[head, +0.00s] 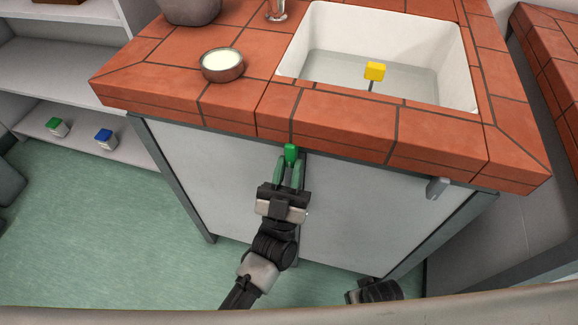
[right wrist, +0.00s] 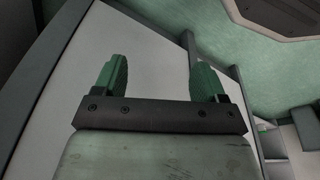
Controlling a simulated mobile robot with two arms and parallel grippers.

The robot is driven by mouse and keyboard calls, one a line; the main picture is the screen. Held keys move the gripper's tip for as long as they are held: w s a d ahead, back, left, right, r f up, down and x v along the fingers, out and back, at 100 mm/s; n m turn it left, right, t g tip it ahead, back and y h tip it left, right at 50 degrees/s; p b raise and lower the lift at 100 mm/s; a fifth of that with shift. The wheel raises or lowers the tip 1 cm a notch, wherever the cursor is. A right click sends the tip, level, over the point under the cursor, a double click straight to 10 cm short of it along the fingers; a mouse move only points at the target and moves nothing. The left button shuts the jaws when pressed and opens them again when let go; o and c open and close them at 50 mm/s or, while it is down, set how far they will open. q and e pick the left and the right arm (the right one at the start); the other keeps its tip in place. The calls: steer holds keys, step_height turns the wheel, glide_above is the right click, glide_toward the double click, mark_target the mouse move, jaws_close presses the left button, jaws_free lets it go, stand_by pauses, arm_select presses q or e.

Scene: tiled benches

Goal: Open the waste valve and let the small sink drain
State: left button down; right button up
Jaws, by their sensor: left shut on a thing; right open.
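The small white sink (head: 455,60) is set in the red tiled bench top. A flat grey layer inside it looks like water. A yellow block (head: 375,71) on a thin dark stem stands in the sink. A green handle (head: 291,153) is at the bench front, just under the tile edge. My left gripper (head: 290,172) is shut on this green handle from below. The valve body is hidden. My right gripper (right wrist: 160,80) is open, with nothing between its green fingers in the right wrist view. Only a dark part of my right arm shows low in the head view.
A round tin (head: 222,66) with pale contents stands on the bench left of the sink. A grey pot (head: 191,10) and a glass (head: 277,10) are behind it. A grey bracket (head: 437,188) sticks out at the right front. Green floor (head: 90,230) is clear at left.

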arm_select(q)
steer(key=c, duration=1.3)
jaws_free()
steer(key=shift+s+f, duration=0.15)
steer(key=b+v, duration=0.1)
steer(key=v, duration=0.9)
steer(key=shift+s+a+f, duration=0.1)
steer(key=shift+s+f, duration=0.05)
steer(key=shift+f, duration=0.05)
arm_select(e)
steer(key=r, duration=0.2)
steer(key=w+r, duration=0.1)
steer(key=r, duration=0.1)
steer(key=shift+w, duration=0.1)
steer(key=shift+f, duration=0.1)
